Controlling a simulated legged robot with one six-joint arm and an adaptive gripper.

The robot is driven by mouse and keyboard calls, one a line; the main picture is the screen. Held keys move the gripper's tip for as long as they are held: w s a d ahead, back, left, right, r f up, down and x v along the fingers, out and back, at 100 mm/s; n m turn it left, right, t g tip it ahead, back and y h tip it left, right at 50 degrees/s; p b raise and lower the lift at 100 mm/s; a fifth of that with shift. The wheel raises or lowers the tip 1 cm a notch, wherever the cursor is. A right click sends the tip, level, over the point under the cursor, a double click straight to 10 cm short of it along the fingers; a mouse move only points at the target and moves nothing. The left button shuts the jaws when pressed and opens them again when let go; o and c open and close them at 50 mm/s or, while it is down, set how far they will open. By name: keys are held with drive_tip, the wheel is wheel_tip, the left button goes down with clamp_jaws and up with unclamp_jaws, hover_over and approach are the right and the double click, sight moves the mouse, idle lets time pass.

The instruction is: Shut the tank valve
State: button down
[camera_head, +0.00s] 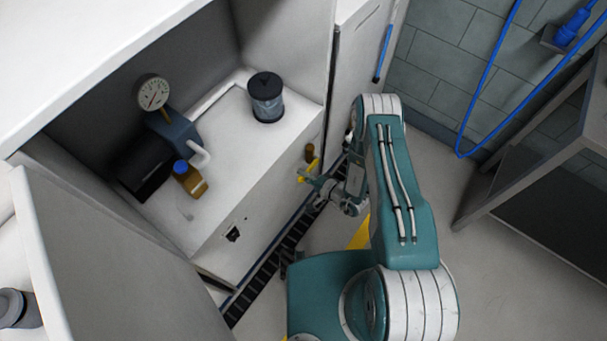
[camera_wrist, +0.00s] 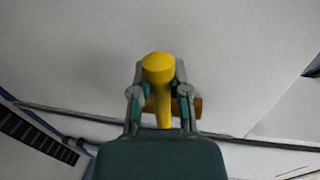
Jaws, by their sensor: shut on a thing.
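The tank valve has a yellow handle (camera_head: 309,171) on the white cabinet front, beside a small brown fitting (camera_head: 310,152). In the wrist view the yellow handle (camera_wrist: 158,68) stands between my two fingers, with a brown-orange piece (camera_wrist: 189,107) crossing behind it. My gripper (camera_head: 308,178) is at the handle, and in the wrist view my gripper (camera_wrist: 159,88) is shut on it. The fingers hide the sides of the handle, and I cannot tell the valve's exact angle.
A pressure gauge (camera_head: 152,92), a brown bottle with a blue cap (camera_head: 189,178) and a dark-lidded jar (camera_head: 266,97) are on the cabinet shelf. An open door (camera_head: 110,265) stands at left. A blue hose (camera_head: 487,70) hangs at right by a grey table (camera_head: 530,170). Floor between is clear.

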drive_tip(key=shift+s+f, duration=0.1)
drive_tip(key=shift+s, duration=0.1)
drive_tip(key=c, duration=0.6)
unclamp_jaws()
drive_tip(key=shift+w, duration=0.1)
drive_tip(key=v, duration=1.2)
drive_tip(key=shift+w, duration=0.1)
drive_tip(key=w+a+r+n+g, duration=0.15)
drive_tip(key=r+n+g, duration=0.3)
drive_tip(key=r, duration=0.95)
drive_tip(key=a+r+n+g, duration=0.25)
drive_tip(key=r+g, duration=0.35)
drive_tip(key=r, duration=0.7)
drive_tip(key=s+d+r+t+h, duration=0.2)
drive_tip(key=s+d+r+h, duration=0.1)
drive_tip(key=r, duration=0.5)
drive_tip(key=s+d+r+t+h, duration=0.2)
drive_tip(key=s+r+h, duration=0.3)
drive_tip(key=r, duration=0.3)
drive_tip(key=s+d+r+t+h, duration=0.2)
drive_tip(key=s+d+r+h, duration=0.1)
drive_tip(key=s+r, duration=0.3)
drive_tip(key=shift+s+d+r+n+h, duration=0.1)
drive_tip(key=shift+d+r+n+h, duration=0.1)
drive_tip(key=shift+r+h, duration=0.25)
drive_tip(key=shift+s+d+r+n+h, duration=0.1)
drive_tip(key=shift+r+n+h, duration=0.15)
drive_tip(key=shift+r, duration=0.25)
